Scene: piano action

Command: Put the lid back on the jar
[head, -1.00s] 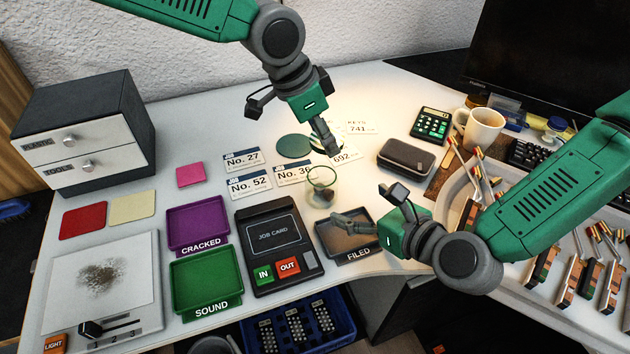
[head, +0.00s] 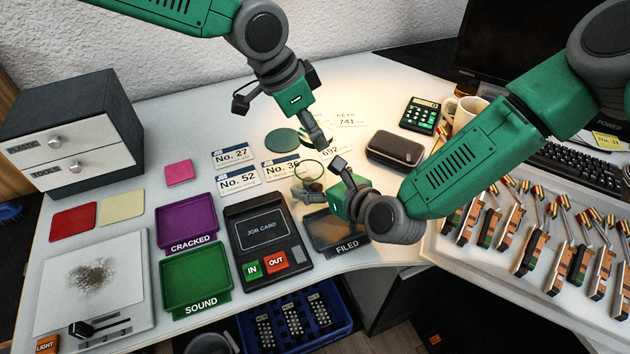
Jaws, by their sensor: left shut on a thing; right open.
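The clear glass jar (head: 309,171) stands behind the FILED tray, its open rim showing; my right gripper hides its lower part. My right gripper (head: 322,178) is open, its fingers low beside the jar; I cannot tell if they touch it. My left gripper (head: 316,143) is shut above the table just behind the jar. A thin rounded edge shows at its fingertips, seemingly the lid, mostly hidden by the fingers. A flat dark green disc (head: 281,141) lies on the table left of that gripper.
The FILED tray (head: 323,237) and job card device (head: 262,225) are in front of the jar. Number cards (head: 236,156) lie left of it. A dark case (head: 395,149) is to the right. My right forearm passes over the tray of piano parts (head: 480,262).

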